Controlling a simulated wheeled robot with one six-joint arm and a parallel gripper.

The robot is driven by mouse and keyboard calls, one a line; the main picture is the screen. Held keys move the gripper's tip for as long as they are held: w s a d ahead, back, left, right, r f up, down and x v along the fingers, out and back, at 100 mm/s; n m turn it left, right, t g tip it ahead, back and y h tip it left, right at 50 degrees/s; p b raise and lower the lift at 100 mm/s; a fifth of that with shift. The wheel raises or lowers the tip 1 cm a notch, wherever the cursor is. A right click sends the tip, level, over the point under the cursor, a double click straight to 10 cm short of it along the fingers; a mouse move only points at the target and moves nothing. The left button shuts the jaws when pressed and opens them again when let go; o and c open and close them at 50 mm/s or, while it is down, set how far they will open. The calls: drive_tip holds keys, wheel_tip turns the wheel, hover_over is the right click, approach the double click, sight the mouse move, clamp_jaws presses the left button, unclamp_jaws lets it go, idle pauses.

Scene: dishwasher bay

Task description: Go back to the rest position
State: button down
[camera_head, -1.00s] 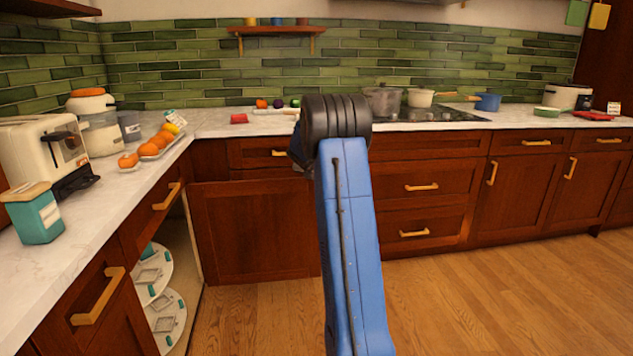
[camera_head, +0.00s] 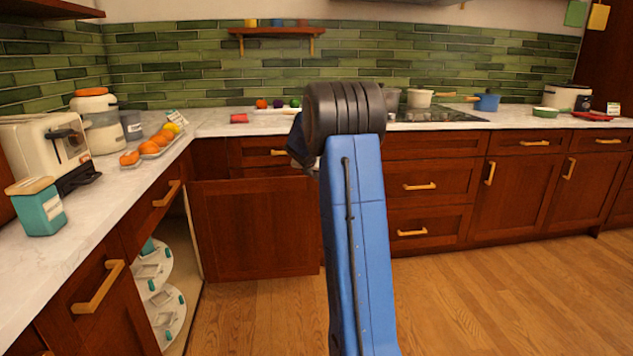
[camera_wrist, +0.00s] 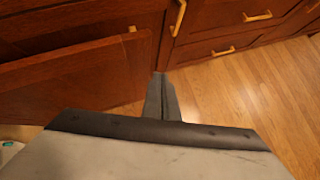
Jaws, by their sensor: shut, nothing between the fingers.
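My gripper (camera_wrist: 162,88) shows in the wrist view, its narrow dark fingers together with nothing between them. It points down past the front of the wooden cabinets, over the wood floor. In the head view my blue arm rises in the middle of the picture, with its black joint in front of the counter.
An open cabinet door (camera_head: 255,228) stands left of my arm, also close in the wrist view (camera_wrist: 80,82). Round shelves (camera_head: 165,310) show in the corner opening. The counter (camera_head: 60,258) holds a toaster (camera_head: 45,150) and oranges (camera_head: 150,147). Floor (camera_head: 510,300) is clear at right.

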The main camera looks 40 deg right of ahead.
drive_tip(key=s+a+r, duration=0.2)
drive_tip(key=r, duration=0.1)
drive_tip(key=shift+s+r, duration=0.2)
drive_tip(key=shift+s, duration=0.2)
drive_tip(key=s+a+r+m+y, duration=0.25)
drive_tip(key=s+a+m, duration=0.5)
drive_tip(key=a, duration=0.65)
drive_tip(key=s+a+r+m+y, duration=0.1)
drive_tip(key=s+a+r+m, duration=0.25)
drive_tip(key=s+a, duration=0.85)
drive_tip(key=s+a+f+m+y, duration=0.1)
drive_tip(key=s+a+f+m, duration=0.2)
drive_tip(key=s+a, duration=0.4)
drive_tip(key=s+a+f+m+y, duration=0.2)
drive_tip(key=s+a+f+m, duration=0.1)
drive_tip(key=s+a+m, duration=0.2)
drive_tip(key=s+a+f+m+y, duration=0.1)
drive_tip(key=s+a+f+m, duration=0.2)
drive_tip(key=s+a, duration=0.7)
drive_tip(key=s+m, duration=0.2)
drive_tip(key=shift+s+f, duration=0.35)
drive_tip(key=shift+f, duration=0.05)
